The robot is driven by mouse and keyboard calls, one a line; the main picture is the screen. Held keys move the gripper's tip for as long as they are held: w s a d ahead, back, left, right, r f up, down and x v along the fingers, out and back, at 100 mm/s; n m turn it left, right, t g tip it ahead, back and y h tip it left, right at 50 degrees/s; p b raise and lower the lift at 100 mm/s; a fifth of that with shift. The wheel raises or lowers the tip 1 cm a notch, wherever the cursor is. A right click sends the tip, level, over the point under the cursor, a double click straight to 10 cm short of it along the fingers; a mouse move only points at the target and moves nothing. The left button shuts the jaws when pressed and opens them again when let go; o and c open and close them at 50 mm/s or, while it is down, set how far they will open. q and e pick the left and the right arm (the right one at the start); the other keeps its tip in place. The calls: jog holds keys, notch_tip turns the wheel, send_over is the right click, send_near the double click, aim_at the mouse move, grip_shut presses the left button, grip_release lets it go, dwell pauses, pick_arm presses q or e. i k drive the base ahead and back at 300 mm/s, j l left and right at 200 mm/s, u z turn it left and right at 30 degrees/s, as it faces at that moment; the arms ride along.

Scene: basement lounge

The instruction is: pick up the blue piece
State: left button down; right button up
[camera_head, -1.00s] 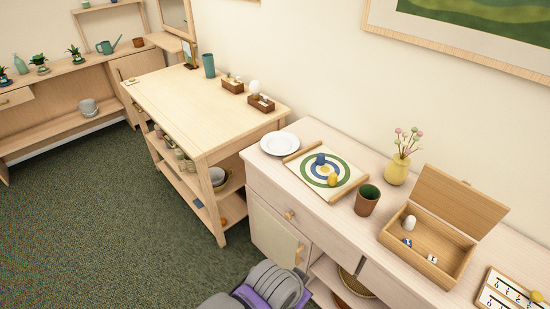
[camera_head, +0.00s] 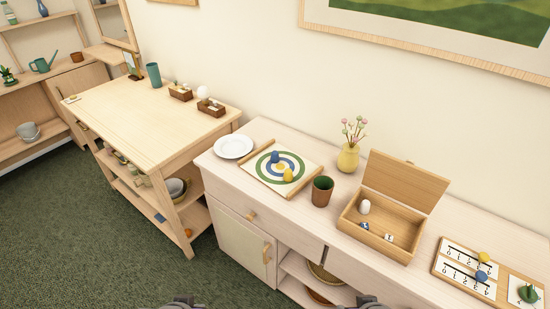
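A round blue piece (camera_head: 275,157) stands on the square board with green and blue rings (camera_head: 271,190), beside a yellow piece (camera_head: 288,174). Another blue piece (camera_head: 481,276) is on the number-line board (camera_head: 437,268) at the right, near a yellow one (camera_head: 483,257). A small blue-and-white die (camera_head: 363,226) lies in the open wooden box (camera_head: 356,240). Only small dark grey parts of my own body show at the bottom edge. No gripper fingers are visible, and nothing touches the pieces.
A white plate (camera_head: 233,147) is left of the ring board. A dark green and brown cup (camera_head: 321,192) and a yellow vase of flowers (camera_head: 348,158) stand between the board and box. A wooden shelf table (camera_head: 130,108) is at left, with green carpet (camera_head: 110,255) before it.

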aim_at(274, 159)
jog(key=i+u, duration=0.4)
jog(key=i+l+u, duration=0.35)
jog(key=i, duration=0.25)
jog(key=i+j, duration=0.05)
jog(key=j, duration=0.05)
